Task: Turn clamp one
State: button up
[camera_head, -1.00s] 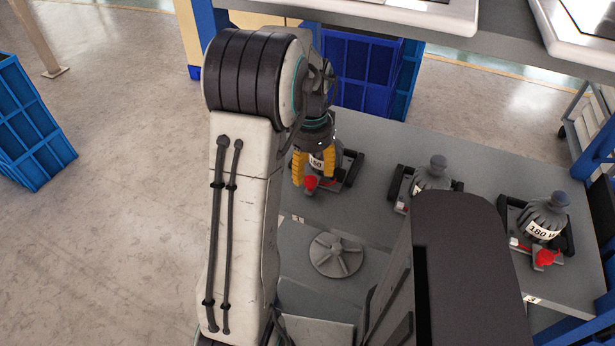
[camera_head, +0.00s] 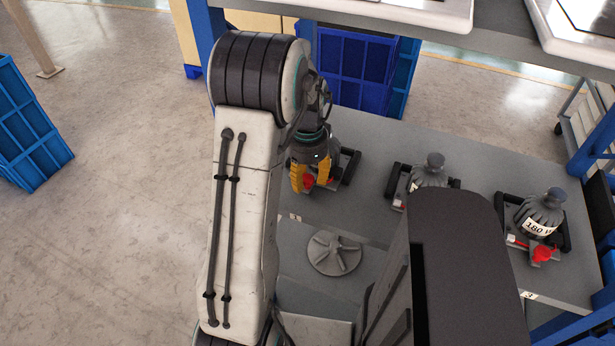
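Clamp one (camera_head: 352,166) is the leftmost of three clamp stations on the grey bench, by a label marked 1. Its dark frame shows to the right of my gripper. Its red part (camera_head: 309,181) shows between the yellow fingertips. My gripper (camera_head: 311,178) points down over this station with its two yellow fingers apart, one on each side of the red part. I cannot tell whether either finger touches it. The gripper body and arm hide most of this station.
A second clamp station (camera_head: 428,172) stands in the middle, partly hidden by my dark body part. A third (camera_head: 543,212), labelled 180, stands at the right. A grey round knob (camera_head: 334,254) lies nearer me. A shelf edge (camera_head: 480,42) crosses above the bench.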

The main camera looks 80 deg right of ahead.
grip_shut()
dwell(0.3)
jog(key=n+b, duration=0.1)
jog(key=n, duration=0.8)
jog(key=shift+a+f+b, duration=0.1)
jog(key=shift+b, duration=0.2)
jog(key=n, duration=0.5)
jog(key=shift+n+b, duration=0.35)
jog(key=shift+n, duration=1.55)
